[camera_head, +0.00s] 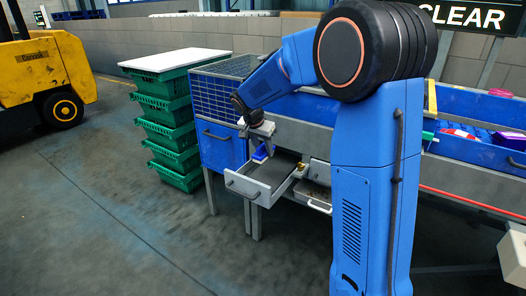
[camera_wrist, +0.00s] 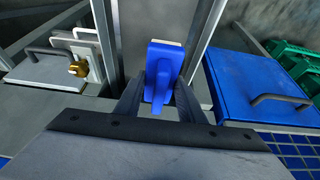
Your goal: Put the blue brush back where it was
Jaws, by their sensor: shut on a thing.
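The blue brush (camera_wrist: 160,75) is between the fingers of my gripper (camera_wrist: 160,95) in the wrist view, with a pale strip along its end. My gripper is shut on it. In the head view my gripper (camera_head: 262,143) points down over the open grey drawer (camera_head: 262,191), and the blue brush (camera_head: 261,153) shows small and blue at its fingertips. The drawer's floor looks dark and mostly bare. I cannot tell whether the brush touches the drawer.
A second open drawer (camera_head: 318,200) with small items is to the right. A blue cabinet door (camera_head: 221,148) with a handle is left of the drawer. Stacked green crates (camera_head: 168,130) stand further left. A yellow forklift (camera_head: 45,75) is at far left. The floor in front is clear.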

